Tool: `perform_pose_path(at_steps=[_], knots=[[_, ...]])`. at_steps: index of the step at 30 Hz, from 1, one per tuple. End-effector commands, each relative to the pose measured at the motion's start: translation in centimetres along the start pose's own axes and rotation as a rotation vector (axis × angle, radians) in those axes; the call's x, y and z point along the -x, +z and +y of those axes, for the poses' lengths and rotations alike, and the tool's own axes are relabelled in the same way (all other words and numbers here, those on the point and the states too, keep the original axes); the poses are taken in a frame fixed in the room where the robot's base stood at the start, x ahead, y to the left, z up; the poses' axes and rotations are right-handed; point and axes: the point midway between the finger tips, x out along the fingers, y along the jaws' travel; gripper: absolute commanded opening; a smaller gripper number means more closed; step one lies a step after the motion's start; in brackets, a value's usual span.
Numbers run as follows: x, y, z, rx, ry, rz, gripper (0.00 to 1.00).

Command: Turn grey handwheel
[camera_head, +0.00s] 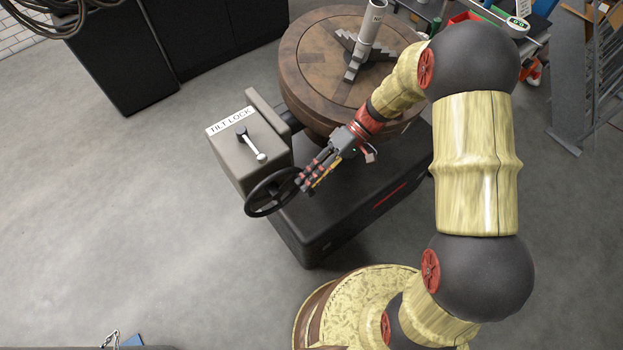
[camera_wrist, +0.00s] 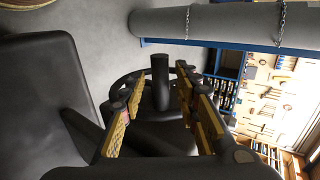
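The handwheel (camera_head: 250,199), a dark ring with spokes, sits on the front of a grey box labelled "TILT LOCK" (camera_head: 236,168). My gripper (camera_head: 304,184) is at the wheel's right side, by its rim. In the wrist view the wheel's rim (camera_wrist: 124,80) shows beyond the fingers. An upright dark cylinder, like a handle (camera_wrist: 160,75), stands between my two yellow-padded fingers. The fingers are apart with visible gaps on both sides, so my gripper looks open. In the head view the fingers hide part of the rim, and contact cannot be told.
A small lever (camera_head: 251,145) with a pale knob sits on top of the box. A round wooden-topped turntable (camera_head: 309,60) with a grey clamp and upright pipe stands behind, above a black base (camera_head: 318,225). The floor to the left is clear.

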Motion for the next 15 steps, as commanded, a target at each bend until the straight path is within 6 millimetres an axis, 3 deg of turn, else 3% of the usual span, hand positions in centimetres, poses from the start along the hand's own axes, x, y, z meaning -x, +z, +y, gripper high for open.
perform_pose_path(at_steps=[10,15], knots=[[0.1,-0.1,-0.2,0.001,0.0,0.001,0.35],[1.1,-0.1,-1.6,0.003,0.001,0.001,0.35]])
